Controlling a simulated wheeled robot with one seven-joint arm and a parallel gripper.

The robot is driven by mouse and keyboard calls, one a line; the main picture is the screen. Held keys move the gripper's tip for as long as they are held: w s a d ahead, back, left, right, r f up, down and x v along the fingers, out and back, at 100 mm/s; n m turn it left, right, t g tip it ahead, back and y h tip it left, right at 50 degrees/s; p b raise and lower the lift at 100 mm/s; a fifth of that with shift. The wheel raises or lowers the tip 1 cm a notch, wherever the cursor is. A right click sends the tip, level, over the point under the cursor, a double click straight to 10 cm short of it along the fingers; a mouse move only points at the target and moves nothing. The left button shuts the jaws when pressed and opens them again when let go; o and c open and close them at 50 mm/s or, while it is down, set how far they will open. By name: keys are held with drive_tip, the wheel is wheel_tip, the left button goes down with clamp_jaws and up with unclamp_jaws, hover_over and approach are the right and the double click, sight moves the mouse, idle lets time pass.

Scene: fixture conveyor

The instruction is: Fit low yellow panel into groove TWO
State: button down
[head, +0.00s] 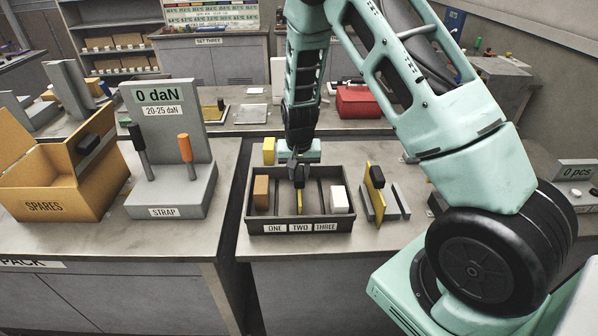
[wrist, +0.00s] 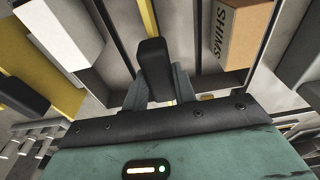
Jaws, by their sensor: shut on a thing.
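My gripper (head: 297,172) points down over the middle of the dark tray (head: 256,228) labelled ONE, TWO, THREE. It is shut on the black handle of a low yellow panel (head: 299,207). In the wrist view the black handle (wrist: 154,66) sits between the fingers, and the panel's yellow edge (wrist: 149,16) runs along the middle lane. The panel stands upright in the section above TWO. Its lower edge is hidden, so I cannot tell how deep it sits. A brown SHIMS box (head: 261,193) is in section ONE and a white block (head: 340,198) in section THREE.
Right of the tray, another yellow panel (head: 370,202) with a black handle stands in a grey holder (head: 397,203). A yellow block (head: 268,150) is behind the tray. On the left bench are the STRAP stand (head: 170,192) and the SPARES box (head: 45,200).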

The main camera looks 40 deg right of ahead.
drive_tip(key=shift+f+b, duration=0.95)
drive_tip(key=shift+f, duration=0.4)
idle(1.5)
drive_tip(key=c, duration=1.1)
unclamp_jaws()
drive_tip(key=shift+o, duration=0.2)
drive_tip(key=shift+r, duration=0.1)
